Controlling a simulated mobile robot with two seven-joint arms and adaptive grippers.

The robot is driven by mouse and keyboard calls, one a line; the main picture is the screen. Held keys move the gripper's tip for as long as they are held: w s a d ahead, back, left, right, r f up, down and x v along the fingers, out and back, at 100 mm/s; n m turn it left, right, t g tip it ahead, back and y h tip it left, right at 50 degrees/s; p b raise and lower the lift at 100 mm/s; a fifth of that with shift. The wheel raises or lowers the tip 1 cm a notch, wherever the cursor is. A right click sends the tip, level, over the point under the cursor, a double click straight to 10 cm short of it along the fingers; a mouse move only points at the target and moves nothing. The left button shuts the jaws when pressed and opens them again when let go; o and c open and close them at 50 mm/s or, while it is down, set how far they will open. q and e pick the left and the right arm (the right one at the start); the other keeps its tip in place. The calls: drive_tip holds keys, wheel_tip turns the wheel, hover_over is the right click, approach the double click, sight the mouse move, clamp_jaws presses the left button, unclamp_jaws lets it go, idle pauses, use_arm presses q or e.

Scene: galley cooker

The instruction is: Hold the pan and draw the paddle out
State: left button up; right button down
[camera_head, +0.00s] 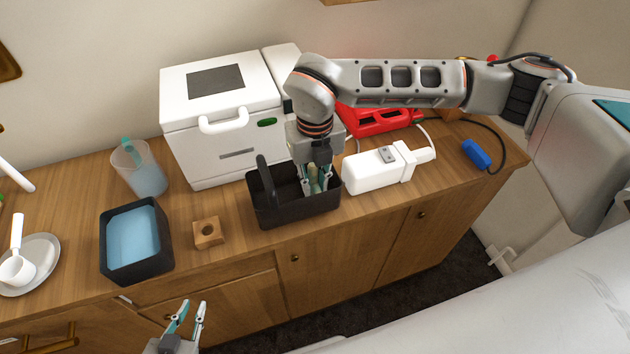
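The pan (285,214) is a black, open, box-shaped vessel on the wooden counter, with a dark upright handle (264,174) at its left. My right gripper (314,190) points down into the right part of the pan, its teal fingertips inside the rim. A slim pale greenish-tan piece (313,176) shows between its fingers; I cannot tell whether it is the paddle or whether the fingers press on it. My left gripper (191,306) is open and empty, low in front of the counter, apart from the pan.
A white bread maker (215,120) stands behind the pan. A white device (375,172) sits close right, a red case (375,120) behind it. A small wooden block (208,233), a dark tub (140,270) with blue contents and a clear jug (140,172) stand left.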

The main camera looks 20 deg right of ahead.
use_arm(q)
drive_tip(key=o, duration=0.4)
drive_tip(key=shift+s+f, duration=0.2)
drive_tip(key=shift+f, duration=0.05)
drive_tip(key=n+t+y, duration=0.3)
drive_tip(key=n+t, duration=0.2)
drive_tip(key=t, duration=0.2)
approach(266, 177)
drive_tip(key=f, duration=0.2)
drive_tip(key=w, duration=1.1)
drive_tip(key=shift+w+r, duration=0.1)
drive_tip(key=shift+w, duration=0.25)
clamp_jaws()
